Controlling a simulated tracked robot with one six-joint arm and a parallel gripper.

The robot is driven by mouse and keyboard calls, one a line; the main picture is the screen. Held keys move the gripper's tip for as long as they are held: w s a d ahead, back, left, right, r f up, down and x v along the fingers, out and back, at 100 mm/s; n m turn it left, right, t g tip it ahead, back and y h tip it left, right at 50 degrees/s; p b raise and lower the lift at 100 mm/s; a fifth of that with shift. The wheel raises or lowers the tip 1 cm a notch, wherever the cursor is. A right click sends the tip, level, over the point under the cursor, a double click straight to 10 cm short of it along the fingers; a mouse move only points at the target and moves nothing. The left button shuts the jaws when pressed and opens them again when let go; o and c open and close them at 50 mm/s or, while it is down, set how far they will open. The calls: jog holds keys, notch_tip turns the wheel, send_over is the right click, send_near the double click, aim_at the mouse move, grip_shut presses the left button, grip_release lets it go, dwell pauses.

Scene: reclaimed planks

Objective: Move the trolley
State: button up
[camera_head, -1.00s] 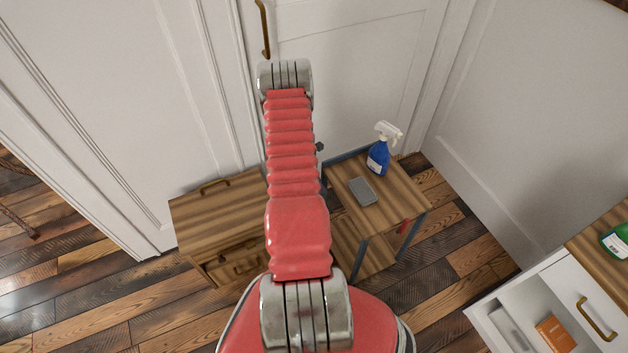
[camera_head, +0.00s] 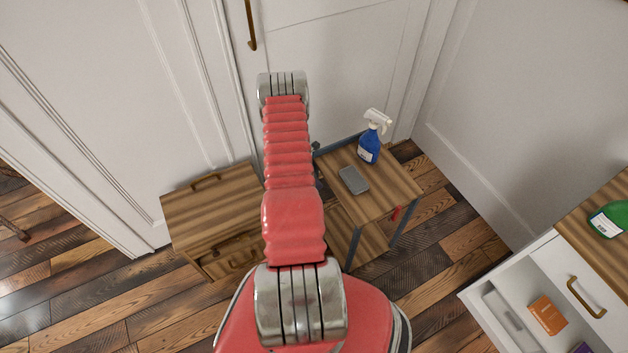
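The trolley (camera_head: 384,189) has a wooden top, a lower wooden shelf and dark metal legs. It stands in the corner by the white door, right of my red arm. A blue spray bottle (camera_head: 370,146) with a white head stands on its top near the back. A flat grey object (camera_head: 354,180) lies on the top near the left side. A small red item shows at the trolley's front right edge. My arm reaches up across the middle of the view and hides part of the trolley's left side. I cannot make out my gripper's fingers.
A wooden cabinet (camera_head: 212,208) with brass handles stands left of my arm, close to the trolley. At the lower right, a white drawer (camera_head: 500,291) is open with an orange box (camera_head: 547,314) inside. A green bottle (camera_head: 608,219) lies on the counter above. Bare floor shows in between.

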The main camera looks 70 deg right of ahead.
grip_shut()
dwell(1.2)
